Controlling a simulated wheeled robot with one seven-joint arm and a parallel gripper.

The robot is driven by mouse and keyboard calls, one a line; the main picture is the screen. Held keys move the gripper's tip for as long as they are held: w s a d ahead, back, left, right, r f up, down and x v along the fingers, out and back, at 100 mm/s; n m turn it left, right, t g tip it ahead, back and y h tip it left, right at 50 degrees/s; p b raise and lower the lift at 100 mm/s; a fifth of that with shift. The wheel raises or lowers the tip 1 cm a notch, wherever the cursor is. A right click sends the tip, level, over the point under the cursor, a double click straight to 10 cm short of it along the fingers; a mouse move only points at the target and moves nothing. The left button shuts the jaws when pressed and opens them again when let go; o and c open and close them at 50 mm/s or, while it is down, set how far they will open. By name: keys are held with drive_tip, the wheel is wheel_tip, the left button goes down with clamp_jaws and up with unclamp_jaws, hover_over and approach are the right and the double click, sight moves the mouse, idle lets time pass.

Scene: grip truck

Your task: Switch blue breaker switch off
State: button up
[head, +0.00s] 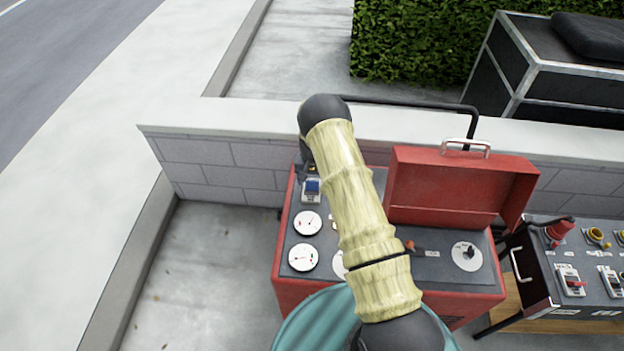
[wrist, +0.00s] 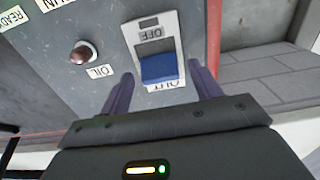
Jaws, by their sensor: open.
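The blue breaker switch (wrist: 160,69) is a blue lever on a pale plate in the wrist view. An upside-down "OFF" label shows above the lever, and a partly covered label shows below it. The switch also shows in the head view (head: 312,187), at the upper left of the red machine's grey panel. My gripper (wrist: 162,78) is open, with one purple-grey finger on each side of the switch. I cannot tell whether either finger touches it. In the head view my arm hides most of the gripper.
The red machine (head: 385,300) has gauges, a dark knob and a raised red lid (head: 460,190) right of my arm. A second control panel (head: 590,270) stands at the right. A low block wall (head: 240,160) runs behind. Bare pavement lies to the left.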

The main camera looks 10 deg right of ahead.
drive_tip(key=shift+f, duration=0.2)
drive_tip(key=shift+c, duration=0.2)
drive_tip(key=c, duration=0.9)
drive_tip(key=shift+c, duration=0.2)
